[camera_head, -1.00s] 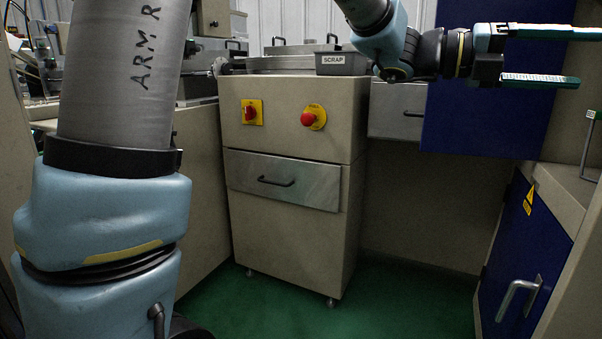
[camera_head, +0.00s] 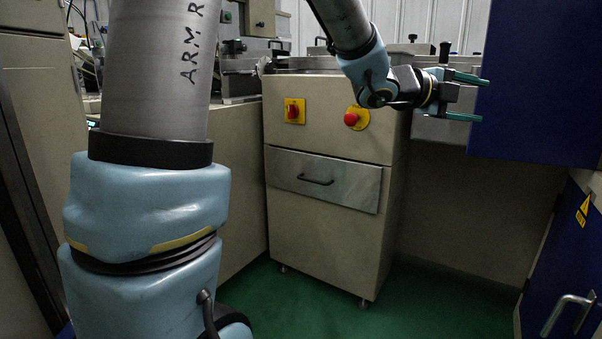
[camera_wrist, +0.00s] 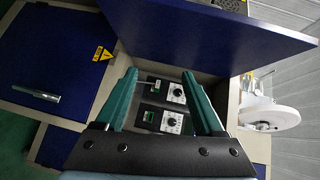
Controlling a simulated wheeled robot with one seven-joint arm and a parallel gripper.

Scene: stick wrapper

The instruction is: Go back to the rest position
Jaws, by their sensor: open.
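My gripper (camera_head: 466,98) is at the upper right of the head view, at the end of my bent arm. Its two green fingers are apart, and nothing shows between them. They point right, beside a blue panel (camera_head: 540,85). In the wrist view the gripper (camera_wrist: 160,82) is also open and empty. Beyond its fingers is a dark control panel (camera_wrist: 168,105) with dials and small displays.
A beige cabinet (camera_head: 330,235) with a drawer, a red switch (camera_head: 294,111) and a red button (camera_head: 351,118) stands in the middle. A blue door (camera_head: 565,265) with a handle is at the right. Green floor (camera_head: 420,310) is free in front. A white reel (camera_wrist: 268,113) shows in the wrist view.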

